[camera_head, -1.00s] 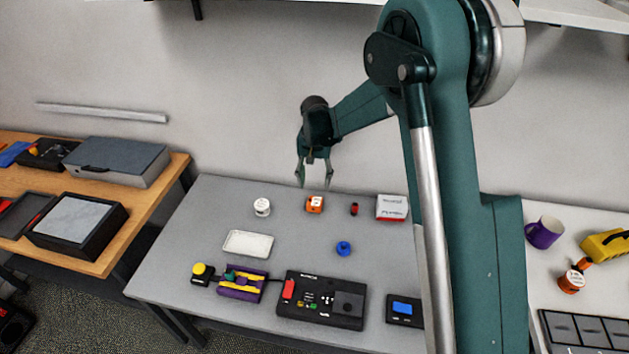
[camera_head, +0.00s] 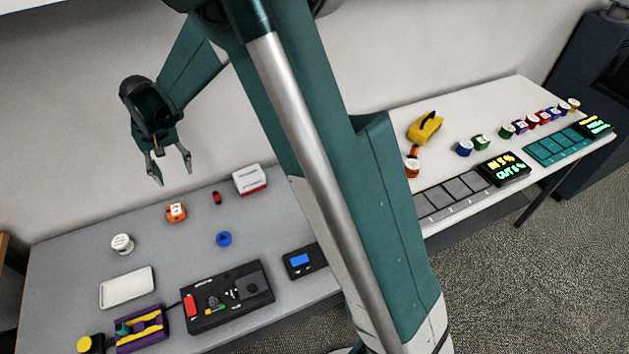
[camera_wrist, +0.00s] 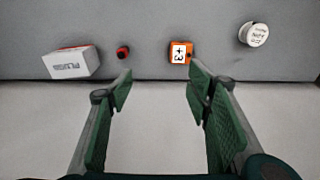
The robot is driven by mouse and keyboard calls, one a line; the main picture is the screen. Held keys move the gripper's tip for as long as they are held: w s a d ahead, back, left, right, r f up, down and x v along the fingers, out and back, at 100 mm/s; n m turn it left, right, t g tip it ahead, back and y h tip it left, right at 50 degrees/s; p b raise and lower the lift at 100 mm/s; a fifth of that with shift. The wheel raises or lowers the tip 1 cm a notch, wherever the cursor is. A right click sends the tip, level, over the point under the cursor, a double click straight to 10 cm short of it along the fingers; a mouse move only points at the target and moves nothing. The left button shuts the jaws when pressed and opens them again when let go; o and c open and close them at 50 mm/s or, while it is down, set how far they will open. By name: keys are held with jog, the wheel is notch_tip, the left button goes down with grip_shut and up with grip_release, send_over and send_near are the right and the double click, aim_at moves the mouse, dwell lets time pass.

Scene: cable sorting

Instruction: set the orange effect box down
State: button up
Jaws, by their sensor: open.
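The orange effect box (camera_head: 176,211) sits on the grey table toward its back edge. In the wrist view the orange box (camera_wrist: 180,52) shows a white label reading "+3", and it lies beyond the right fingertip. My gripper (camera_head: 169,179) is open and empty, in the air above the back of the table. In the wrist view its two green fingers (camera_wrist: 158,88) are spread apart with nothing between them. The box stands apart from the fingers, on the table surface.
Near the box are a white round container (camera_head: 122,244), a small red item (camera_head: 217,198), a red-and-white box (camera_head: 250,179) and a blue ring (camera_head: 223,239). A white tray (camera_head: 127,287) and a black device (camera_head: 229,296) lie at the front. A white table (camera_head: 480,140) stands right.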

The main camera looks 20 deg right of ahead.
jog(key=s+d+r+t, duration=0.3)
jog(key=s+d+r, duration=1.3)
jog(key=d+r, duration=0.3)
jog(key=s+d+f+t, duration=0.1)
jog(key=s+d, duration=0.5)
jog(key=s, duration=0.4)
jog(key=s+d+f+t, duration=0.1)
jog(key=s+d+t, duration=0.1)
jog(key=s+d, duration=0.5)
jog(key=s, duration=0.4)
jog(key=shift+d, duration=0.25)
